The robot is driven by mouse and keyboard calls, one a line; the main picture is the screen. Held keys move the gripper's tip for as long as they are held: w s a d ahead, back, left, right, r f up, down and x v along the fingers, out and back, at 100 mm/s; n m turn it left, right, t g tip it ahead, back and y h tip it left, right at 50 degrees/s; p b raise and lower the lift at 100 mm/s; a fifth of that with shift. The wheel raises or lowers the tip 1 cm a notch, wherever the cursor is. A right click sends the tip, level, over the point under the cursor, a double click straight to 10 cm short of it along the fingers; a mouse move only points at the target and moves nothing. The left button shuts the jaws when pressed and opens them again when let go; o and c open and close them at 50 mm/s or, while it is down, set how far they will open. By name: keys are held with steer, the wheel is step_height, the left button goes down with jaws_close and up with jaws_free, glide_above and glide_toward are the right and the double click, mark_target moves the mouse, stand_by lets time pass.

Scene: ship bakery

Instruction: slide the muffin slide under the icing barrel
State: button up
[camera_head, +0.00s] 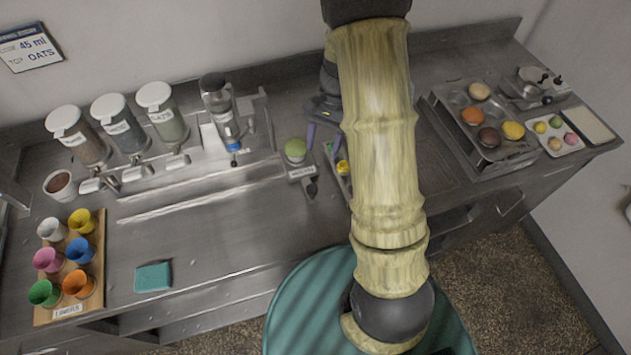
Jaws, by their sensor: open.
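The muffin slide (302,172) is a small grey metal carriage with a label and a dark end, on the counter left of my arm. A green-topped muffin (295,150) sits on it. The icing barrel (217,100) appears to be the upright clear cylinder with a dark cap, held in a metal stand, with a blue nozzle at its lower end. The muffin slide is apart from it, to the right and slightly nearer. My gripper (322,110) is partly hidden behind my arm, beyond the muffin slide.
Several lidded dispensers (122,122) stand at the back left. A wooden rack (97,290) of coloured cups and a teal cloth (153,277) lie at the front left. A muffin tray (457,107) is at the right. A small tray (343,180) is partly behind my arm. The counter's middle left is clear.

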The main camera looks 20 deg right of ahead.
mark_target(312, 187)
steer(key=p+x, duration=0.2)
steer(key=x, duration=1.1)
steer(key=shift+a+p, duration=0.15)
steer(key=shift+p, duration=0.15)
jaws_close()
